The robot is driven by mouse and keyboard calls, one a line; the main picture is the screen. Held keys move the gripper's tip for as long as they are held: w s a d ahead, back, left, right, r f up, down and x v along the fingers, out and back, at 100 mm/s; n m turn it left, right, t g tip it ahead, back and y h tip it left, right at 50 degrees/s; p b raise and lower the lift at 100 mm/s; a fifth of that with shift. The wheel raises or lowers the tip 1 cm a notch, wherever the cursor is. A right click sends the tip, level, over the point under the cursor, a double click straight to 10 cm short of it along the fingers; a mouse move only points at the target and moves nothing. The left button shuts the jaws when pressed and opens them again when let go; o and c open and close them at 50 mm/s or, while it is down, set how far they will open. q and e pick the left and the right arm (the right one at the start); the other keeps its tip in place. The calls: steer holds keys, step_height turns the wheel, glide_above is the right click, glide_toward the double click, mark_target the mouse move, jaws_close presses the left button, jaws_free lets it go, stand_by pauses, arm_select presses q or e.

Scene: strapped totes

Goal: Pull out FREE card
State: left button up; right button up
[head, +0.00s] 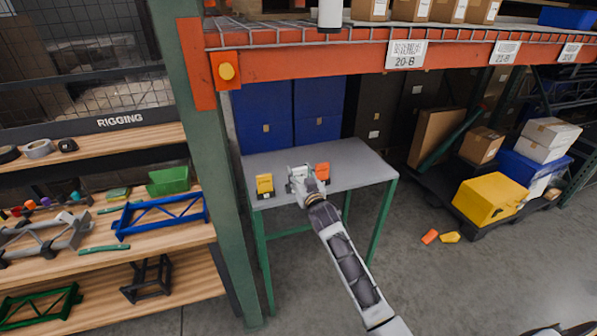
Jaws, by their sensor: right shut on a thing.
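My right gripper (297,178) is over the grey table (358,160), between a small yellow block-like piece (264,184) on its left and a small orange-red piece (322,171) on its right. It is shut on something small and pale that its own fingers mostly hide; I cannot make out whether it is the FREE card. The yellow piece has a dark base and stands near the front left edge, apart from the gripper. The orange-red piece is close beside the gripper. No lettering on either is readable. My left gripper is not in view.
Blue totes (264,118) stand behind the table, under an orange shelf beam (330,60). A green post (192,150) and wooden shelves with tools are at left. Orange (430,237) and yellow (450,238) pieces lie on the floor, near a pallet with a yellow tote (490,200).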

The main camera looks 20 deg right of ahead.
steer(key=shift+s+p, duration=0.75)
steer(key=shift+s, duration=0.95)
